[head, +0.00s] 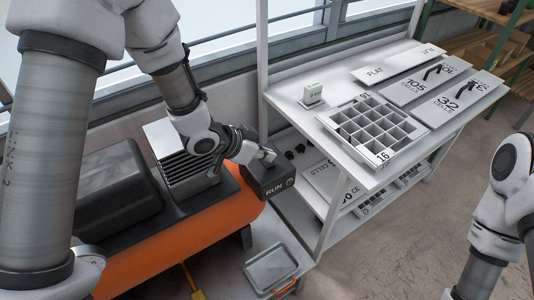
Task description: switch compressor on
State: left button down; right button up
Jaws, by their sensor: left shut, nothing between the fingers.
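The compressor has an orange tank (190,240), with a black motor housing (115,185) and a grey finned block (178,160) on top. A dark switch box (272,186) marked RUN sits at the tank's right end. My left gripper (268,156) is shut and empty, with its tips at the top of the switch box. I cannot tell whether they touch it. The switch itself is hidden or too small to make out. My right arm shows at the right edge, but its gripper is out of view.
The floor at lower right is clear.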

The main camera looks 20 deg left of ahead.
aim_at(267, 164)
pick_arm(q)
jog(key=shift+r, duration=0.15)
jog(key=r+p, duration=0.4)
jog(key=shift+d+p, duration=0.2)
jog(key=shift+p, duration=0.15)
jog(key=s+d+b+v, duration=0.1)
jog(key=v, duration=0.9)
jog(key=shift+s+d+f, duration=0.25)
jog(key=shift+s+d, duration=0.05)
jog(key=shift+s, duration=0.05)
jog(key=shift+w+a, duration=0.1)
jog(key=shift+w, duration=0.05)
